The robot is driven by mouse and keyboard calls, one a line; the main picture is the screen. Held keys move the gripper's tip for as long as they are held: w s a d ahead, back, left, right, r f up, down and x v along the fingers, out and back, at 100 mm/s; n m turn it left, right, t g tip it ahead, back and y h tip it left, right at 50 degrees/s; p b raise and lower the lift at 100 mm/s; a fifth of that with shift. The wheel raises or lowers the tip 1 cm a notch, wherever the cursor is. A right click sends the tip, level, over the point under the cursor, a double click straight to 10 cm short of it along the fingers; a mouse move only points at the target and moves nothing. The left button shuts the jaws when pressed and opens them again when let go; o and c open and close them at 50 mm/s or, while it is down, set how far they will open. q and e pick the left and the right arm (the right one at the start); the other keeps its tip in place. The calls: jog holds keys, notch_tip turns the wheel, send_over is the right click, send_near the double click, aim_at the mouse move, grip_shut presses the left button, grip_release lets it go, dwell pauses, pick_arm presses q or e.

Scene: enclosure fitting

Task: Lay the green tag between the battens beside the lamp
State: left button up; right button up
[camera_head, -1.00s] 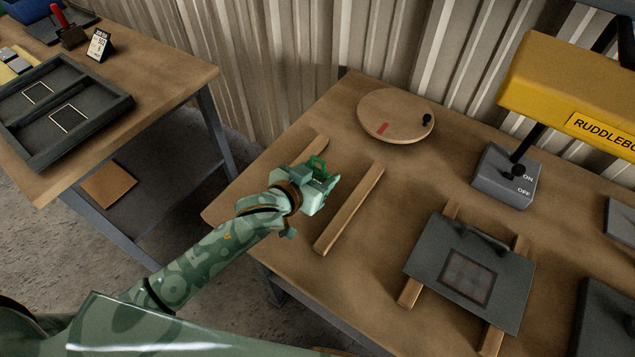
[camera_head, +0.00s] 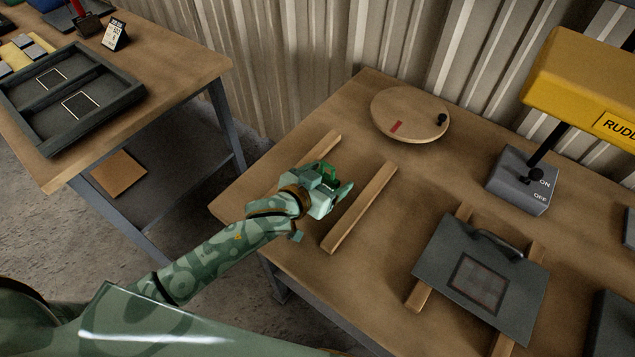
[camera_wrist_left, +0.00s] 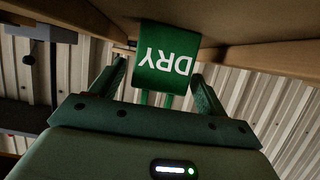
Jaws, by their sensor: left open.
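The green tag (camera_head: 327,170) shows at my left gripper (camera_head: 335,182), above the bench between two wooden battens, a left one (camera_head: 326,146) and a right one (camera_head: 360,207). In the left wrist view the tag (camera_wrist_left: 165,58) reads DRY upside down, with the open fingers (camera_wrist_left: 158,85) apart on either side of it. I cannot tell whether it touches the bench. The yellow lamp (camera_head: 580,78) stands at the right on a grey ON/OFF box (camera_head: 522,190). My right gripper is out of view.
A grey plate with a handle (camera_head: 445,250) lies across another pair of battens (camera_head: 418,297). A round wooden board (camera_head: 410,112) lies at the back. A second bench on the left holds a dark divided tray (camera_head: 108,112) and a small sign (camera_head: 115,36).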

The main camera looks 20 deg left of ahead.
pick_arm(q)
jog(key=p+v, duration=0.2)
jog(key=v, duration=0.8)
jog(key=shift+s+a+r+p, duration=0.15)
jog(key=shift+s+p, duration=0.1)
jog(key=shift+p, duration=0.05)
jog(key=shift+s+a+r, duration=0.2)
jog(key=shift+s+a, duration=0.05)
jog(key=shift+s, duration=0.3)
